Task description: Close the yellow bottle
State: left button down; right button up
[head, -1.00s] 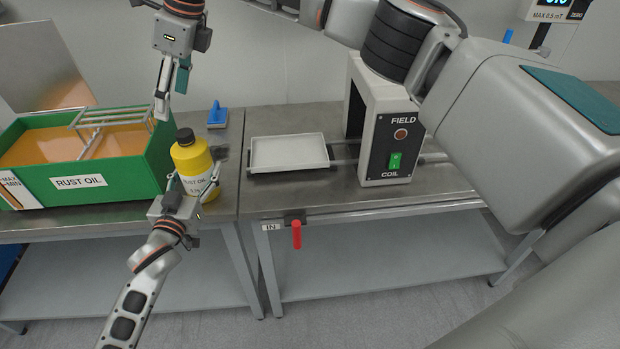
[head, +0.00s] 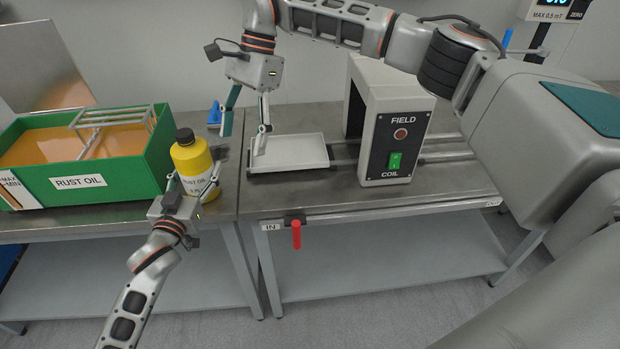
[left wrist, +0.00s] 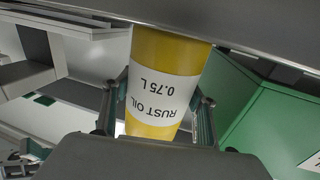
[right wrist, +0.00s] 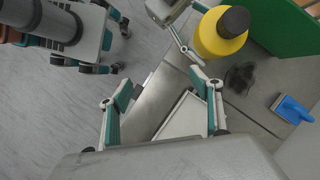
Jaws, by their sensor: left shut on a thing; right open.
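The yellow bottle (head: 193,160) labelled RUST OIL stands upright on the left table beside the green tank. Its black cap (head: 185,135) sits on its top; how tightly it is on cannot be told. My left gripper (head: 197,192) is shut around the bottle's body from the front, and its fingers flank the label in the left wrist view (left wrist: 160,95). My right gripper (head: 247,140) is open and empty, above and to the right of the bottle near the white tray. In the right wrist view the bottle (right wrist: 215,38) lies beyond the right fingers, with nothing between them.
The green tank (head: 130,178) of orange liquid holds a wire rack (head: 110,122). A blue-handled tool (head: 214,114) lies behind the bottle, with a dark patch (right wrist: 240,78) nearby. The white tray (head: 310,164) and the coil housing (head: 395,130) stand on the right table.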

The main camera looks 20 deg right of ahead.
pick_arm(q)
jog(key=shift+s+f, duration=0.2)
jog(key=shift+f, duration=0.6)
pick_arm(e)
jog(key=s+d+f+n+g+h, duration=0.2)
jog(key=s+d+f+n+h, duration=0.1)
jog(key=s+d+f+n, duration=0.4)
jog(key=s+d+n, duration=0.3)
jog(key=s, duration=0.1)
jog(key=shift+s+f, duration=0.15)
jog(key=shift+s, duration=0.1)
pick_arm(q)
jog(key=c, duration=0.7)
grip_release()
jog(key=shift+w+r, duration=0.1)
jog(key=shift+r, duration=0.25)
jog(key=v, duration=1.2)
